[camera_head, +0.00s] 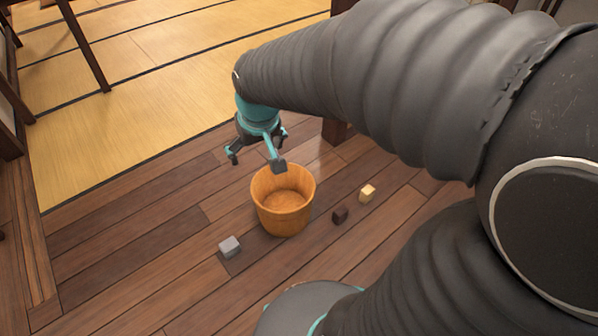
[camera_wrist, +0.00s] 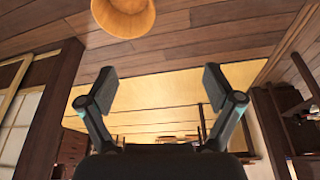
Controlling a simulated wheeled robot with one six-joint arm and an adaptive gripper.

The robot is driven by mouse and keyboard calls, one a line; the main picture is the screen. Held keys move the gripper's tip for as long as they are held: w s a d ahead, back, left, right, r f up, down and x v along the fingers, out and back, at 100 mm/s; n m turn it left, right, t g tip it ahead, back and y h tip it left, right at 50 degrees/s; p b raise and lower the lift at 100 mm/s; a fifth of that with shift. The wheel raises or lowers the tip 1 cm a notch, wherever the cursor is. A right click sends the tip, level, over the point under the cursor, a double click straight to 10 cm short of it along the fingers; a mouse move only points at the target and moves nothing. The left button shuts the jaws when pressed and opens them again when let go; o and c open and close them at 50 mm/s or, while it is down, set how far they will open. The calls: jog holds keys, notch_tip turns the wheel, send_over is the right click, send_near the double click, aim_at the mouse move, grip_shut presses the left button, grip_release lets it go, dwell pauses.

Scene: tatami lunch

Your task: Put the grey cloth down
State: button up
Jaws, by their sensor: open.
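A small grey block-shaped thing (camera_head: 230,246) lies on the wooden floor, left of and in front of a wooden bucket (camera_head: 284,217). It may be the grey cloth, folded; I cannot tell. My gripper (camera_head: 257,159) is in the air above and behind the bucket in the head view, apart from the grey thing. In the wrist view my gripper (camera_wrist: 160,86) has its two fingers wide apart with nothing between them. The bucket also shows at the top of the wrist view (camera_wrist: 122,18). The bucket looks empty. The grey thing is not seen in the wrist view.
Yellow tatami mats (camera_head: 150,120) lie beyond the wooden floor (camera_head: 150,272). The floor left of the grey thing is clear.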

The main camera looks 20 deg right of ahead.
jog(key=s+d+r, duration=0.1)
jog(key=s+r, duration=0.1)
jog(key=s, duration=0.5)
jog(key=s+d+r+m+t, duration=0.1)
jog(key=s+d+r, duration=0.1)
jog(key=s, duration=0.6)
jog(key=shift+d+r+t, duration=0.3)
jog(key=shift+r, duration=0.35)
jog(key=shift+r, duration=0.2)
